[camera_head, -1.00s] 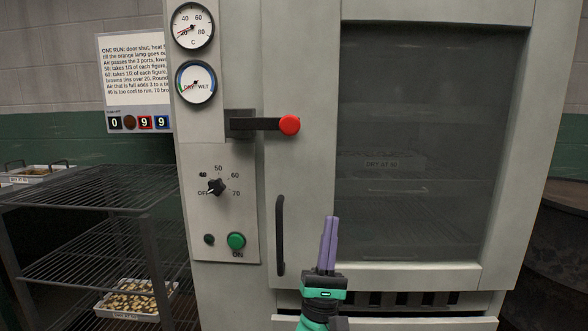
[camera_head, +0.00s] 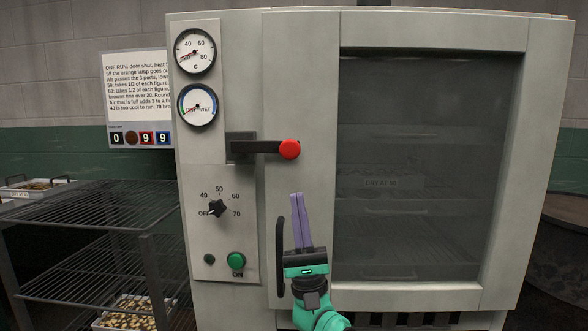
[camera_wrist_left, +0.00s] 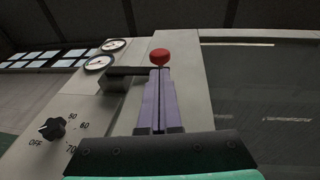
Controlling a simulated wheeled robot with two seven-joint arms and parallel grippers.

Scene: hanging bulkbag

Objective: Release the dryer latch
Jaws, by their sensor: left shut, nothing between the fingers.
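The dryer (camera_head: 300,95) is a large pale cabinet with a dark glass door window (camera_head: 430,120). Its latch is a black horizontal bar (camera_head: 258,147) with a red knob (camera_head: 289,149) at its right end, reaching across onto the door edge. The latch bar (camera_wrist_left: 130,71) and red knob (camera_wrist_left: 160,56) also show in the left wrist view. My left gripper (camera_head: 297,197) is shut and empty, its purple fingers pointing up below the knob, apart from it in the head view. In the wrist view the fingertips (camera_wrist_left: 159,72) appear just under the knob. My right gripper is not in view.
A black vertical door handle (camera_head: 280,255) stands left of my left gripper. The control panel has two gauges (camera_head: 196,50), a dial (camera_head: 217,208) and a green button (camera_head: 236,260). A wire rack (camera_head: 90,210) with trays stands at left.

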